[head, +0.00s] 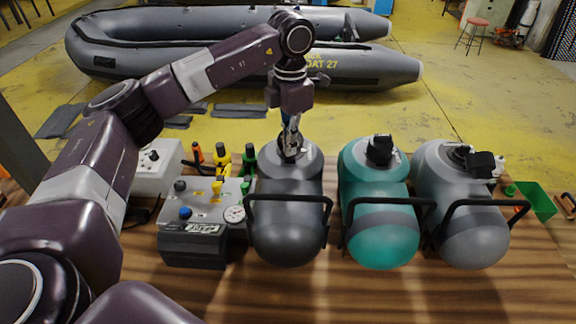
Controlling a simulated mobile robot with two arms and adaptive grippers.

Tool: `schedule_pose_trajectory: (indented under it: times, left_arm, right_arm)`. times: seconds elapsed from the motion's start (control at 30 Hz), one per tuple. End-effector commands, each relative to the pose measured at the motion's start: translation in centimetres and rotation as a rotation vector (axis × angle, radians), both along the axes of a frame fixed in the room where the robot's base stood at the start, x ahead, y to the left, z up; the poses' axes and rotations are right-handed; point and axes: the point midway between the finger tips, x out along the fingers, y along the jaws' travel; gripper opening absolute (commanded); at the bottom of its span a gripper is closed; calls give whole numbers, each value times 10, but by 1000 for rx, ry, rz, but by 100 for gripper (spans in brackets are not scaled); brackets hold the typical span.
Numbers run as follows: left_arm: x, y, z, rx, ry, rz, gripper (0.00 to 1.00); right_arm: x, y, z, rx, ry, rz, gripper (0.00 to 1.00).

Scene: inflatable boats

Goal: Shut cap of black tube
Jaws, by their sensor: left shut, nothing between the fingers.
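The black tube (287,232) is the dark grey, round-ended one at the left of three tubes on the wooden table. A black handle bar runs across its front. My left gripper (290,150) points straight down at the valve and cap on top of this tube. Its fingers are shut with nothing between them. They cover most of the cap, so I cannot tell whether the cap is open or shut, or whether the fingers touch it. My right gripper is not in view.
A teal tube (382,252) and a lighter grey tube (470,240) stand to the right, with black valves on top. A pump box (195,245) with a gauge and knobs stands close on the left. A green tray (538,202) lies far right. The front table is clear.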

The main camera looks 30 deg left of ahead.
Motion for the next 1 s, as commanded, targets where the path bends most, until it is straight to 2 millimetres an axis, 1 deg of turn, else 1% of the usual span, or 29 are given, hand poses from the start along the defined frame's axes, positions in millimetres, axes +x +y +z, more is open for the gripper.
schedule_pose_trajectory:
  times: [0.2, 0.37, 0.6, 0.87, 1.0]
  left_arm:
    - [12, 5, 5, 0, 0, 0, 0]
    - [16, 7, 6, 0, 0, 1, 0]
    - [28, 13, 7, 0, 0, 0, 0]
    - [34, 16, 6, 0, -1, 1, 0]
    - [41, 19, 6, 0, 0, 2, 0]
  right_arm:
    - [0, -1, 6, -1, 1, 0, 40]
    - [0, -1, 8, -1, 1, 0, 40]
    - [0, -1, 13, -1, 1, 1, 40]
    - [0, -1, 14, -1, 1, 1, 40]
    - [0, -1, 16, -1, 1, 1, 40]
